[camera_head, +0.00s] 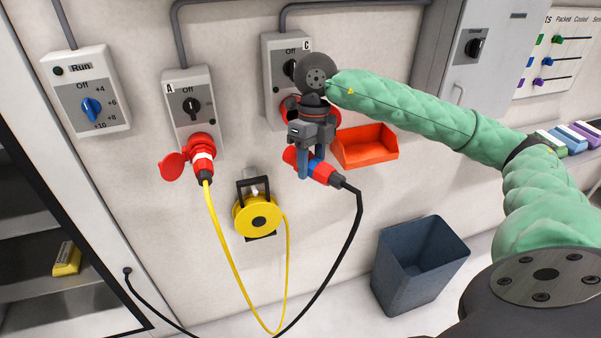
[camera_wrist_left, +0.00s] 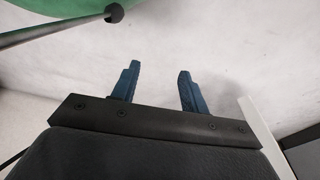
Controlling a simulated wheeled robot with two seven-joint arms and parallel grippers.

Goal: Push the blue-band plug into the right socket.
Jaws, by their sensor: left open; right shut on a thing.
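The red plug with a blue band (camera_head: 322,171) is gripped by my right gripper (camera_head: 311,172), below the socket box marked C. A black cable runs from the plug's lower right end. The right socket on box C (camera_head: 284,65) is red and mostly hidden behind my right gripper and wrist. The left socket box A (camera_head: 190,95) holds another red plug (camera_head: 204,160) with a yellow cable. My left gripper (camera_wrist_left: 158,82) shows only in the left wrist view, open and empty before a pale wall.
An orange-red bin (camera_head: 366,158) hangs on the wall right of the plug. A yellow cable reel (camera_head: 257,215) hangs lower left of it. A dark blue waste bin (camera_head: 420,264) stands on the floor. The Run control box (camera_head: 86,92) is at the left.

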